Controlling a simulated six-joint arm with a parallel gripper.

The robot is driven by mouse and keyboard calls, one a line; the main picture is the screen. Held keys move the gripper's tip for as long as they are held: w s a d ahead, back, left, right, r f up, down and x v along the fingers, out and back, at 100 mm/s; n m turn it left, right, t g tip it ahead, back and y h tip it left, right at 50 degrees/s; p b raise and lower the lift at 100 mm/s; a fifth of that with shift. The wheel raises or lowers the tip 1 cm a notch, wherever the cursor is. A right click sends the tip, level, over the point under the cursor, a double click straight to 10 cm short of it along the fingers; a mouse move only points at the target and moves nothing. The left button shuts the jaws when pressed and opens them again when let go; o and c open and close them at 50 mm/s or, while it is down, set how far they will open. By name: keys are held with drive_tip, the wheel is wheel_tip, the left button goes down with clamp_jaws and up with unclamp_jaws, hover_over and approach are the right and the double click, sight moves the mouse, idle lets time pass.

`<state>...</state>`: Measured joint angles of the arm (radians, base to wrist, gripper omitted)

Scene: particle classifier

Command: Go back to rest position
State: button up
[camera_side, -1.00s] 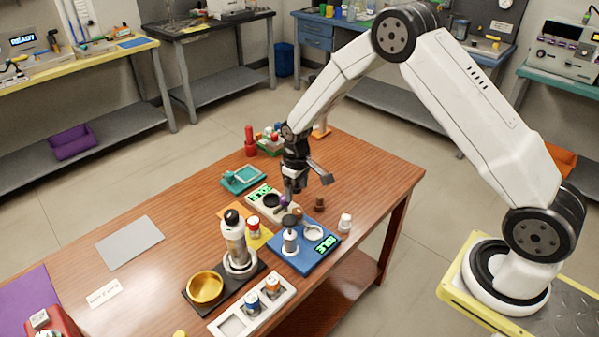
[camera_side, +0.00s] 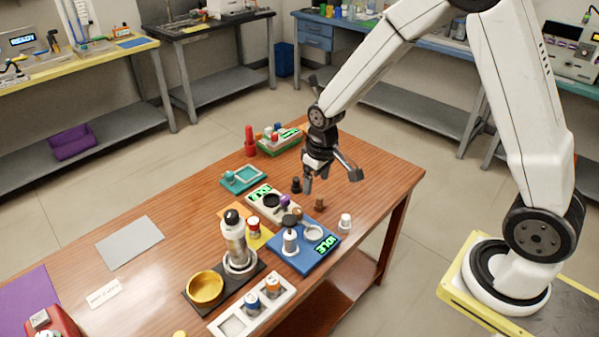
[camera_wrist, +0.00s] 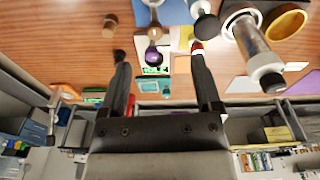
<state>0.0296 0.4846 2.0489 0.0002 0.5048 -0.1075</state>
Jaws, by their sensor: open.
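My gripper (camera_side: 332,182) is open and empty above the right part of the wooden table. Its two fingers also show apart in the wrist view (camera_wrist: 158,70). Below and to its left is the white device (camera_side: 262,197) with a green display and a purple-topped piece (camera_side: 285,201).
A silver bottle (camera_side: 236,240) stands beside a gold bowl (camera_side: 205,287) on a dark base. A white tray (camera_side: 232,325) holds small jars. A teal tray (camera_side: 243,179) and a red bottle (camera_side: 249,141) are farther back. The table's left middle is mostly clear.

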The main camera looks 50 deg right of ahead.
drive_tip(key=s+r, duration=0.2)
drive_tip(key=s, duration=0.4)
drive_tip(key=s+a+r+t, duration=0.1)
drive_tip(key=s+r, duration=0.1)
drive_tip(key=s, duration=0.5)
drive_tip(key=shift+r+m, duration=0.35)
drive_tip(key=shift+m, duration=0.05)
